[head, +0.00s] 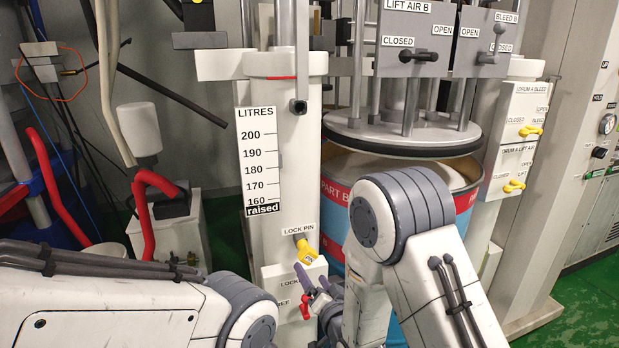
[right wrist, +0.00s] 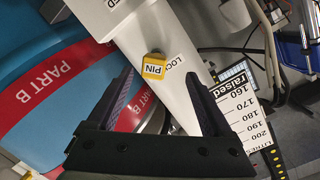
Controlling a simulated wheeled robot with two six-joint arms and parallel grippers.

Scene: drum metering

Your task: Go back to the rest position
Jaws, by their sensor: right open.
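My right gripper (head: 311,274) is low at the centre of the head view, in front of the white column (head: 281,120). Its dark fingers are apart with nothing between them. In the right wrist view the open right gripper (right wrist: 158,72) has the yellow lock pin (right wrist: 154,66) showing between and beyond its fingers. In the head view the lock pin (head: 305,250) sits in the column under a LOCK PIN label, just above the fingers. I cannot tell whether they touch it. My left arm (head: 110,295) crosses the lower left; its gripper is out of the picture.
A drum (head: 334,192) marked PART B stands behind my right arm, under a round plate (head: 400,135). A litre scale (head: 258,160) reads "raised" at its foot. A red handle (head: 305,307) is close below my right gripper. Yellow valve handles (head: 530,131) are at right.

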